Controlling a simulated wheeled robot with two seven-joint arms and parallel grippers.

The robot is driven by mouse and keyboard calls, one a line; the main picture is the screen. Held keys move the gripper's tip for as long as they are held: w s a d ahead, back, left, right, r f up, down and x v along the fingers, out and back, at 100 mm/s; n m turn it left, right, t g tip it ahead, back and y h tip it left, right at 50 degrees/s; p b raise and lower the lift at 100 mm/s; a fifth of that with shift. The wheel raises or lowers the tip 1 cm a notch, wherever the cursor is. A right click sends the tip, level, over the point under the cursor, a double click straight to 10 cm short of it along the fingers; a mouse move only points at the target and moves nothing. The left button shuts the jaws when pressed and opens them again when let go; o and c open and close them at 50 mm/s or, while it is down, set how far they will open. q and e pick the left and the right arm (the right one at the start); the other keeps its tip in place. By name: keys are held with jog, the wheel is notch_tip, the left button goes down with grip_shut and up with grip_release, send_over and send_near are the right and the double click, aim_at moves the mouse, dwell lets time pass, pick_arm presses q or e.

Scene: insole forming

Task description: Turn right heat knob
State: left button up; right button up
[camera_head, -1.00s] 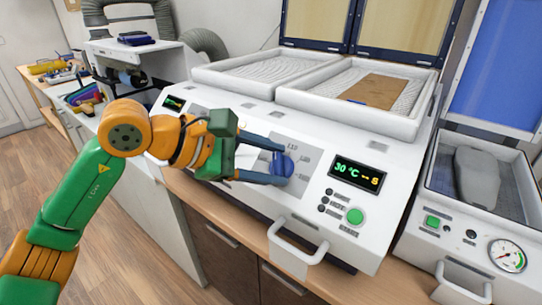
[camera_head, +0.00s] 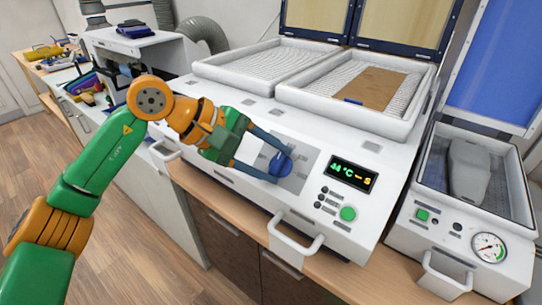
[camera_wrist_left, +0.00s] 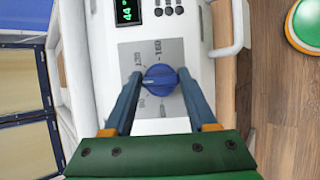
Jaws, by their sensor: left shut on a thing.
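The blue right heat knob (camera_head: 281,164) sits on a grey dial plate on the front of the white heating machine. It also shows in the left wrist view (camera_wrist_left: 160,80), between my two blue fingers. My left gripper (camera_head: 280,160) is shut on the knob, one finger on each side. The display (camera_head: 350,174) right of the knob reads about 44 °C in green, with a yellow mark beside it. My right gripper is not in view.
A green button (camera_head: 348,214) and small black buttons sit below the display. A white handle (camera_head: 296,240) sticks out below. Two open trays lie on top, the right one holding a brown sheet (camera_head: 372,88). A press with a gauge (camera_head: 489,247) stands at the right.

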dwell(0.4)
pick_arm(q)
jog(key=o, duration=1.4)
jog(key=shift+c, duration=0.2)
jog(key=b+v, duration=0.1)
jog(key=v, duration=0.6)
jog(key=shift+b, duration=0.35)
